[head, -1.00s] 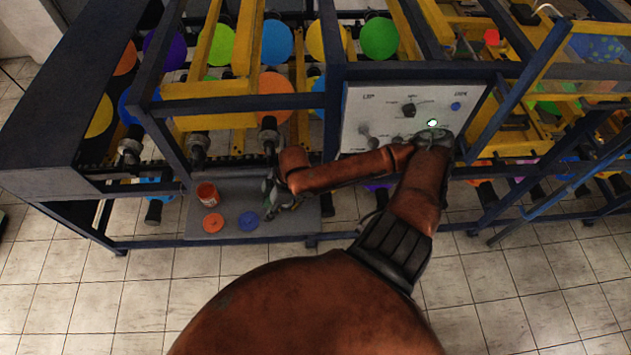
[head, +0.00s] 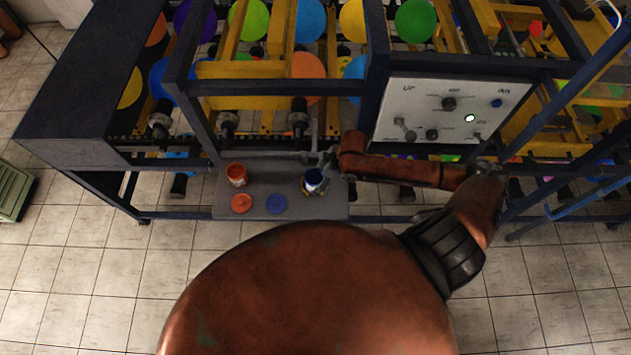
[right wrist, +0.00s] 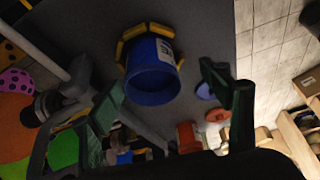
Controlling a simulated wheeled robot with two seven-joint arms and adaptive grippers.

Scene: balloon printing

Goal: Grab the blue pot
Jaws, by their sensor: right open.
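My left gripper is not in view.
A red pot (head: 236,175), a red lid (head: 241,203) and a blue lid (head: 276,204) are on the left part of the shelf. A white control panel (head: 450,108) is at the right. Blue frame bars and coloured balloons crowd the space behind.

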